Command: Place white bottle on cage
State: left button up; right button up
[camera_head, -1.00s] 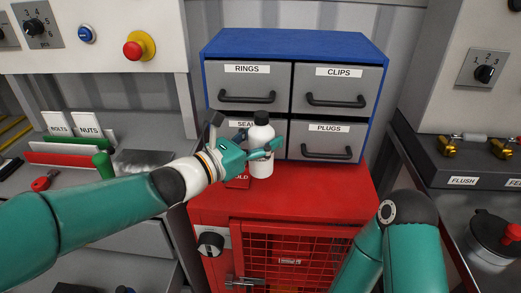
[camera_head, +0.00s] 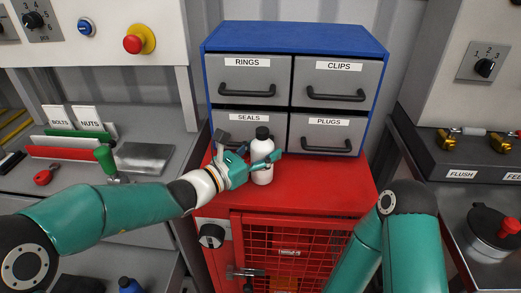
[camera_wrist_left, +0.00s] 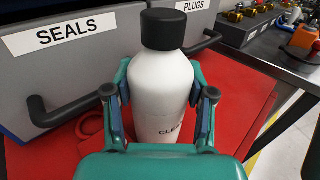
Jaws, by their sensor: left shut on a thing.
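The white bottle (camera_head: 262,174) with a black cap stands upright over the red top of the cage (camera_head: 325,187), in front of the drawer unit. My left gripper (camera_head: 262,163) is shut on the bottle, one finger on each side of its body. In the left wrist view the bottle (camera_wrist_left: 160,85) is between the two fingers of the left gripper (camera_wrist_left: 160,108). Its base is hidden there, so I cannot tell for sure whether it rests on the red top. My right arm shows at the lower right; its gripper is out of view.
The blue and grey drawer unit (camera_head: 296,36) stands on the back of the cage top. A bench with bins (camera_head: 66,152) is on the left. A bench with brass valves (camera_head: 447,140) is on the right. The red top is clear right of the bottle.

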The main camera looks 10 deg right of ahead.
pick_arm(q)
jog(key=shift+f, duration=0.1)
jog(key=o, duration=1.4)
jog(key=b+v, duration=0.1)
jog(key=v, duration=1.1)
jog(key=shift+b, duration=0.3)
